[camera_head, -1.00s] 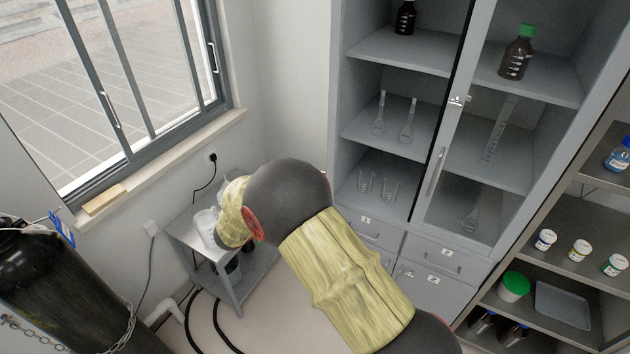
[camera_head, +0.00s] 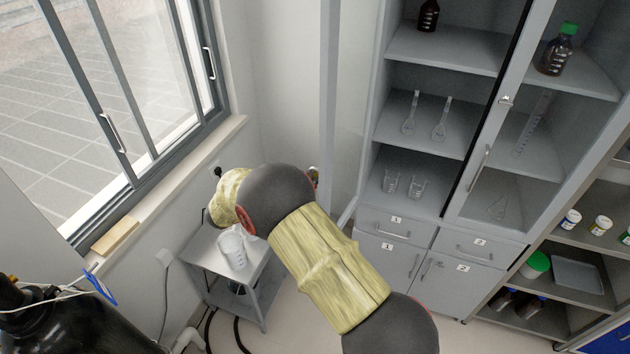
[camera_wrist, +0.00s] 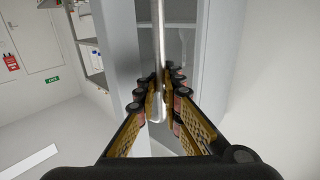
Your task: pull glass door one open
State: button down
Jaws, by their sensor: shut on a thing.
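Glass door one (camera_head: 328,90) stands swung out from the left side of the grey cabinet (camera_head: 440,145), and its glass panel shows left of the open shelves. In the wrist view, a vertical metal handle bar (camera_wrist: 158,45) runs down between the two fingers of my gripper (camera_wrist: 158,88). My gripper is shut on this handle, with the pads on either side of it. In the head view, my arm hides most of the gripper and the handle.
The right glass door (camera_head: 482,150) is closed. Flasks and beakers (camera_head: 404,186) stand on the open shelves. A small grey side table (camera_head: 262,268) with a white beaker stands behind my arm, below the window. A black gas cylinder (camera_head: 70,325) is at lower left.

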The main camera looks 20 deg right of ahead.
jog(key=shift+a+f, duration=0.1)
jog(key=shift+a, duration=0.05)
jog(key=c, duration=2)
grip_release()
jog(key=s+a, duration=0.2)
jog(key=a, duration=0.9)
jog(key=shift+a, duration=0.4)
